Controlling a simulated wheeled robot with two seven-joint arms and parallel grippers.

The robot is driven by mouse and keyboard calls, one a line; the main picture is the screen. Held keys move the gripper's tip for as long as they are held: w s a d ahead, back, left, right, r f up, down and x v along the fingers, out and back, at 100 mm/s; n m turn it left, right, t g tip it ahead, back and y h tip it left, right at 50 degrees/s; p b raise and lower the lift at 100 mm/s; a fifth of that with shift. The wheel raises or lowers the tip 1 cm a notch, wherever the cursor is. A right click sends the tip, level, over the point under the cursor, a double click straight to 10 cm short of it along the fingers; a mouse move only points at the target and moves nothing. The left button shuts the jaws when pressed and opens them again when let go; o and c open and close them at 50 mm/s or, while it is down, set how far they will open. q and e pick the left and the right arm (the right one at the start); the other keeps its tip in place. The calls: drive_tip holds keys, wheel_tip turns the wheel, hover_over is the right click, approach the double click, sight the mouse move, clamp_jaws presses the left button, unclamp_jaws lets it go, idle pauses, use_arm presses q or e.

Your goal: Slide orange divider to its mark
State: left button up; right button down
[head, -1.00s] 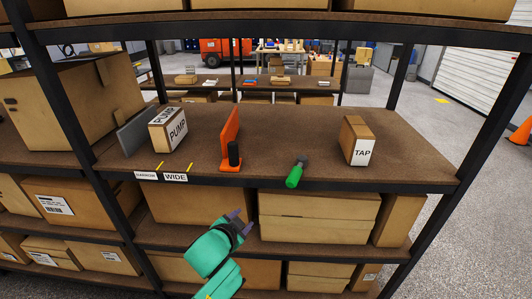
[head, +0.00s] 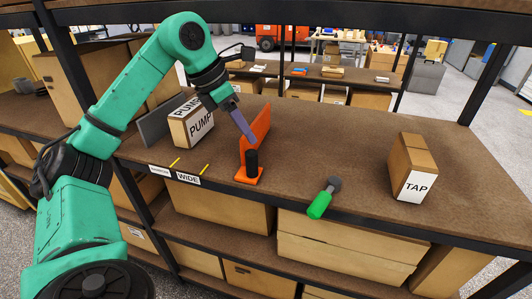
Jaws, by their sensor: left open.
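The orange divider (head: 262,124) stands upright on the shelf, with a black knob (head: 252,162) on its orange foot near the front edge. Left of it, two short yellow marks (head: 205,169) lie at the shelf's front edge. Below them are a WIDE label (head: 188,178) and a smaller label (head: 160,171) too small to read surely. My left gripper (head: 244,126) is open, its purple fingers pointing down just in front of the divider's left face, above the knob. Whether they touch the divider cannot be told. My right gripper is not in view.
A PUMP box (head: 192,127) stands left of the divider, beside a grey upright panel (head: 154,128). A green-handled tool (head: 319,204) lies right of the divider at the front edge. A TAP box (head: 412,165) stands farther right.

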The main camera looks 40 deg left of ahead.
sight(256, 160)
use_arm(q)
drive_tip(key=x, duration=0.3)
drive_tip(key=s+a+x, duration=0.1)
drive_tip(key=x, duration=0.6)
drive_tip(key=shift+f+b, duration=0.35)
drive_tip(key=shift+f, duration=0.4)
drive_tip(key=shift+a, duration=0.1)
clamp_jaws()
idle(0.3)
